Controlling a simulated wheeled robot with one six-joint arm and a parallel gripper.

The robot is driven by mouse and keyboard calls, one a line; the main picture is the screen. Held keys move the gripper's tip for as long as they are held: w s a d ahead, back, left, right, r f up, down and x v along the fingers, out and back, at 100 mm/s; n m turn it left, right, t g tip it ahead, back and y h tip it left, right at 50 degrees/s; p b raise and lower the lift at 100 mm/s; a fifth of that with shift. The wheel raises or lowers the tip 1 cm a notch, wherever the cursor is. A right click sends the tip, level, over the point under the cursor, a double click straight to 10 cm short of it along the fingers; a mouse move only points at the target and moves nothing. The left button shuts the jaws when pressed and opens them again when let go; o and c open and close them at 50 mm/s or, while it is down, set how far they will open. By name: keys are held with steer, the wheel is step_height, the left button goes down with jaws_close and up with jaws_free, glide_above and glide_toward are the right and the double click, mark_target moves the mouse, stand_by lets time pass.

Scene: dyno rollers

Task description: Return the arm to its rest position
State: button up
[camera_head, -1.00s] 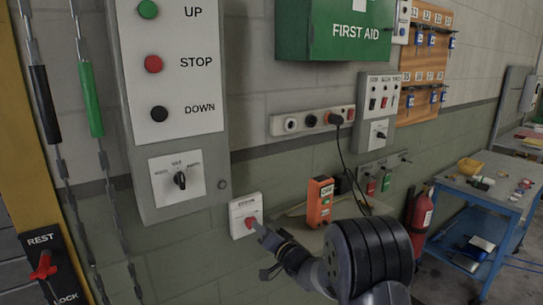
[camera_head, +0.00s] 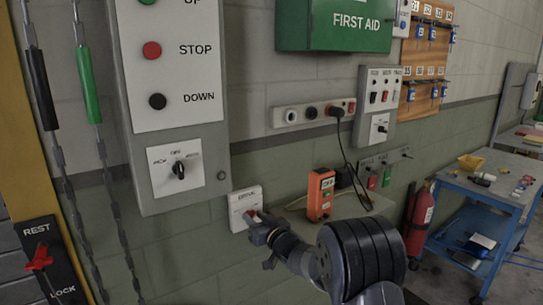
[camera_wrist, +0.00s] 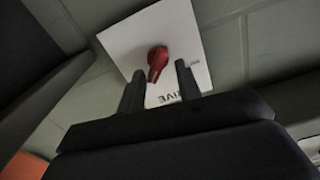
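My gripper (camera_head: 255,223) is at a small white wall plate (camera_head: 245,203) low on the wall, right of the control box. In the wrist view the plate (camera_wrist: 190,52) carries a red rotary knob (camera_wrist: 157,62) and a partly hidden label ending in "IVE". My two fingers (camera_wrist: 160,82) stand apart, one on each side of the knob's lower end, with gaps visible on both sides. In the head view the gripper covers much of the knob. My arm reaches in from the lower right.
A grey control box (camera_head: 178,100) hangs above left. An orange device (camera_head: 320,195) rests on a ledge right of the plate. A red fire extinguisher (camera_head: 418,215) and a blue workbench (camera_head: 480,190) stand farther right. Chains and a REST/LOCK lever (camera_head: 38,258) are at left.

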steer(key=shift+a+n+b, duration=0.1)
steer(key=shift+n+b, duration=0.25)
steer(key=shift+n, duration=0.55)
steer(key=b+v, duration=0.1)
steer(key=v, duration=0.9)
steer(key=shift+s, duration=0.25)
steer(key=shift+b, duration=0.3)
